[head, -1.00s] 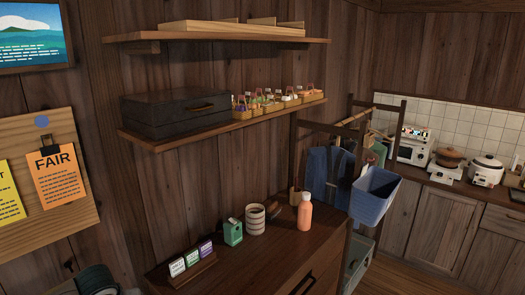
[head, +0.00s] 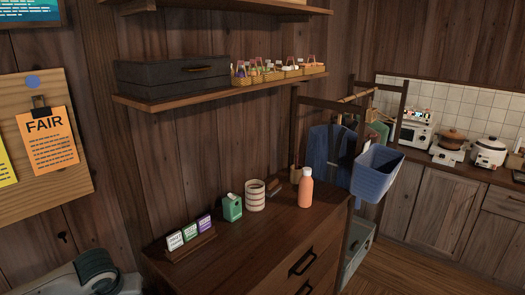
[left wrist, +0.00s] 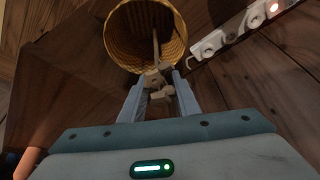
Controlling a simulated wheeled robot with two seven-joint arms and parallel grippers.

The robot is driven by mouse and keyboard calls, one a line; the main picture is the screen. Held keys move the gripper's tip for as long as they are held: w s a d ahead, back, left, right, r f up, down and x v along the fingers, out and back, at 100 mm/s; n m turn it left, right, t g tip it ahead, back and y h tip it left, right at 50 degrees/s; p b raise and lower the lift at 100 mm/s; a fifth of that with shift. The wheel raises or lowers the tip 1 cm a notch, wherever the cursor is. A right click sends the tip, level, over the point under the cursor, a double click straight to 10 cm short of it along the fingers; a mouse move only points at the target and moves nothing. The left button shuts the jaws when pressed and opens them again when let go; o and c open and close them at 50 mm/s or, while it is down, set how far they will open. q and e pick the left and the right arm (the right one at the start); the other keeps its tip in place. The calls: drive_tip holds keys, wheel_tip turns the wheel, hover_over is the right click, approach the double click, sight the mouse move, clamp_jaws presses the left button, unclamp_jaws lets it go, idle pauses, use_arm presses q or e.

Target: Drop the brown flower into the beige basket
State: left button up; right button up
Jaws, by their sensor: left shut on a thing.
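In the left wrist view, my left gripper (left wrist: 160,92) is shut on a small tan-brown piece (left wrist: 155,78), which looks like the brown flower. A thin stem-like part runs up from it across the mouth of a round, ribbed, golden-beige basket (left wrist: 118,38). I cannot tell whether that part is inside the basket or only in front of it. The basket's mouth faces the camera, just beyond my fingertips. In the head view neither the flower, this basket nor my left gripper can be made out. My right gripper is in neither view.
The dresser top (head: 240,240) holds an orange bottle (head: 305,188), a striped cup (head: 255,195), a green carton (head: 232,208) and a card stand (head: 190,241). A blue bin (head: 376,175) hangs at right. A white strip (left wrist: 230,32) lies near the golden-beige basket.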

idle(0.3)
use_arm(q)
drive_tip(key=o, duration=1.1)
drive_tip(key=shift+r, duration=0.1)
drive_tip(key=shift+s+d+r, duration=0.1)
drive_tip(key=shift+s+r, duration=0.1)
drive_tip(key=shift+r, duration=0.3)
drive_tip(key=b+v, duration=0.3)
drive_tip(key=v, duration=1.3)
drive_tip(key=shift+s+f, duration=0.1)
drive_tip(key=shift+s, duration=0.05)
